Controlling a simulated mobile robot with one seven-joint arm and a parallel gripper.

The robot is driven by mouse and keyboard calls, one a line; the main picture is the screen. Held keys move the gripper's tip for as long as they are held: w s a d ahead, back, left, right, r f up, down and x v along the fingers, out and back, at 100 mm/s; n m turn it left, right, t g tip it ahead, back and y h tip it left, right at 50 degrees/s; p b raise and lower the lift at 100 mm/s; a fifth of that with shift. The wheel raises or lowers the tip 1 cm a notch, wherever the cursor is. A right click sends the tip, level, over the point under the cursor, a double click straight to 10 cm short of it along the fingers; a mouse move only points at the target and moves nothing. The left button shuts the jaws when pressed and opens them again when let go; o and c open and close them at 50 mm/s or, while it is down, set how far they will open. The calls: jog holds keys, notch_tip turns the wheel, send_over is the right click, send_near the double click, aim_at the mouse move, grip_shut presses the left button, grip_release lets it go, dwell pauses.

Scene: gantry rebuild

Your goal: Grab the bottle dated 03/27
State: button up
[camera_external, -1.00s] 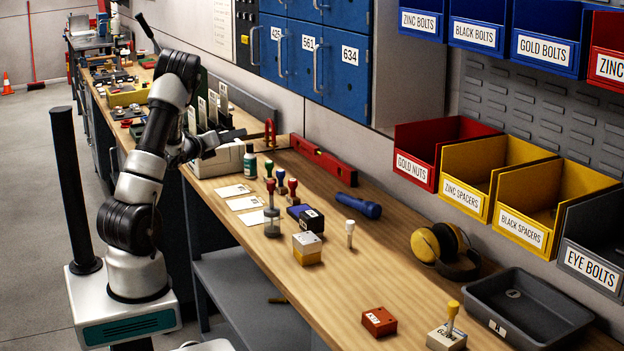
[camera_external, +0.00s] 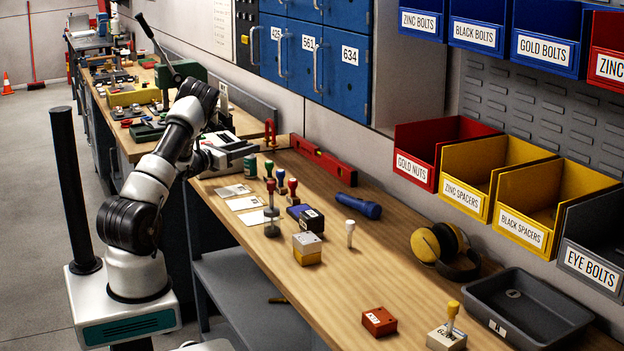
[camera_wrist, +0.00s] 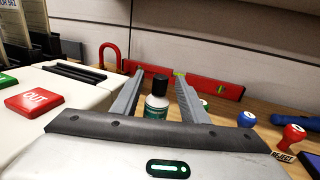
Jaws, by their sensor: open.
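A small bottle with a black cap, pale shoulder and green label stands upright on the bench in the wrist view (camera_wrist: 156,103). It also shows in the external view (camera_external: 250,167), beside the white box. No date can be read on it. My gripper (camera_wrist: 159,76) is open, with its two fingers to the left and right of the bottle in the wrist view. Whether the fingers reach around it or stop short of it cannot be told. In the external view my gripper (camera_external: 241,149) is low, close to the bottle, and its fingertips are hard to make out.
Several stamps, including a red-topped one (camera_wrist: 293,134), stand to the right. Cards (camera_external: 243,203) lie in front.

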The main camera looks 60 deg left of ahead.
jog(key=shift+p+x, duration=0.3)
jog(key=shift+x, duration=2.6)
grip_shut()
